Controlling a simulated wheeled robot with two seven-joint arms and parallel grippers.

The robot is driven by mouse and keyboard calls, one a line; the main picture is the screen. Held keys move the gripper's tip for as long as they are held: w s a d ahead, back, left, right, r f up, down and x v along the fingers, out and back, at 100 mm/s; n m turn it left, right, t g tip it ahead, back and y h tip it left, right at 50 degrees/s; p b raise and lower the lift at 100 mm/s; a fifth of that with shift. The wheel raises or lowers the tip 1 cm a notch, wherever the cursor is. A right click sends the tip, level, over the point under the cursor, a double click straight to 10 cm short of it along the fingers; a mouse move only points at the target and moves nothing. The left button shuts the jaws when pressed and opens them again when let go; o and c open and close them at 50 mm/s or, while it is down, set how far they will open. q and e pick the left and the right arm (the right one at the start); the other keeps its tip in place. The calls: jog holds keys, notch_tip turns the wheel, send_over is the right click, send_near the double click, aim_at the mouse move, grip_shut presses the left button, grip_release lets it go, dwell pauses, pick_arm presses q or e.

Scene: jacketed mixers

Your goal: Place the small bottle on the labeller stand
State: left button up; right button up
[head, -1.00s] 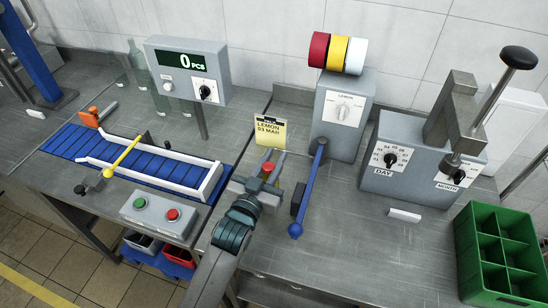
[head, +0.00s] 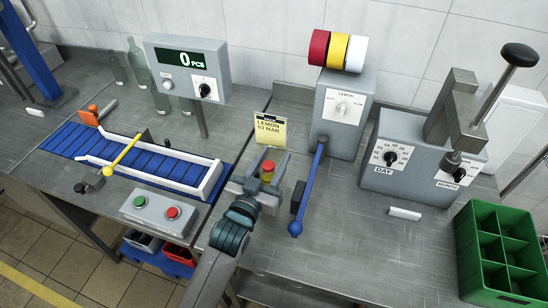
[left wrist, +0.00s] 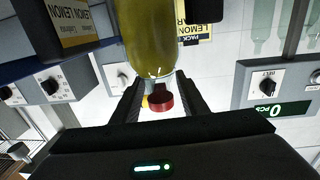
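The small bottle (left wrist: 146,38) is yellow-green with a red cap (left wrist: 160,101) in the left wrist view, which is upside down. In the head view its red top (head: 267,166) shows between the fingers of my left gripper (head: 266,168). The bottle looks upright. In the left wrist view the fingers (left wrist: 158,103) are apart with gaps beside the cap. My left gripper is open around the bottle. The labeller (head: 342,115) is a grey box with a dial marked LEMON and a blue lever (head: 308,190). The bottle's base and any stand under it are hidden by my gripper.
A yellow note (head: 270,131) stands behind the gripper. Left are a blue conveyor (head: 150,165), a button box (head: 158,215) and a counter display (head: 187,70). Right are a date stamping machine (head: 420,160) and a green crate (head: 500,255).

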pick_arm(q)
jog(key=b+v, duration=0.2)
jog(key=v, duration=0.9)
jog(key=shift+b, duration=0.35)
jog(key=shift+s, duration=0.1)
